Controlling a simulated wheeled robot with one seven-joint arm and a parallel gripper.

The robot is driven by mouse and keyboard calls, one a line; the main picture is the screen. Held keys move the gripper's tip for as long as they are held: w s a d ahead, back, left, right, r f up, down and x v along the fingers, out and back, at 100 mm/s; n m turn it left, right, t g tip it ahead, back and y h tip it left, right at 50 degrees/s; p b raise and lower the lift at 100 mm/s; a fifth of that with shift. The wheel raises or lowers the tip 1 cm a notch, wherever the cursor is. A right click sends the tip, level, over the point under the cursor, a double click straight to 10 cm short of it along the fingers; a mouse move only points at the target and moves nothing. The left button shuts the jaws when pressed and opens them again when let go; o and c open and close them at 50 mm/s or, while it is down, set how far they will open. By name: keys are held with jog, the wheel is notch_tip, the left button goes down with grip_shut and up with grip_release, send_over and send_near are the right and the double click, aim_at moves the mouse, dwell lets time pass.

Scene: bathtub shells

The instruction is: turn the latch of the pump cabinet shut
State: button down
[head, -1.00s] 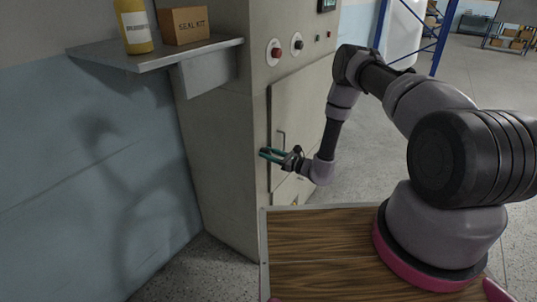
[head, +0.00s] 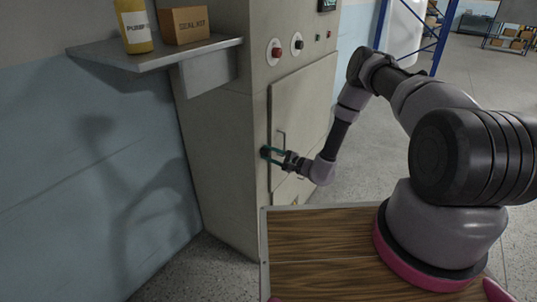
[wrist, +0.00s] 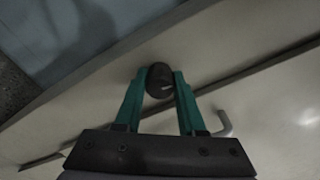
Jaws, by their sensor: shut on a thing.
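The pump cabinet (head: 225,150) is a tall beige-grey box, and its door (head: 305,115) sits flush in the front, with a thin dark seam around it. The latch (wrist: 160,80) is a dark round knob on the cabinet front beside the door seam, seen in the wrist view. My gripper (wrist: 159,88) has two teal fingers, one on each side of the latch, and is shut on it. In the head view my gripper (head: 270,154) is at the door's left edge, and its fingers mostly hide the latch. The bent door handle (wrist: 224,123) is just right of the fingers.
A metal shelf (head: 160,55) on the left holds a yellow bottle (head: 134,25) and a cardboard box (head: 184,26). A red button (head: 276,52) and a dark knob (head: 297,44) are above the door. The floor right of the cabinet is open.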

jog(key=shift+d+f+n, duration=0.1)
jog(key=shift+n, duration=0.5)
jog(key=c, duration=0.5)
grip_release()
jog(key=v, duration=1.1)
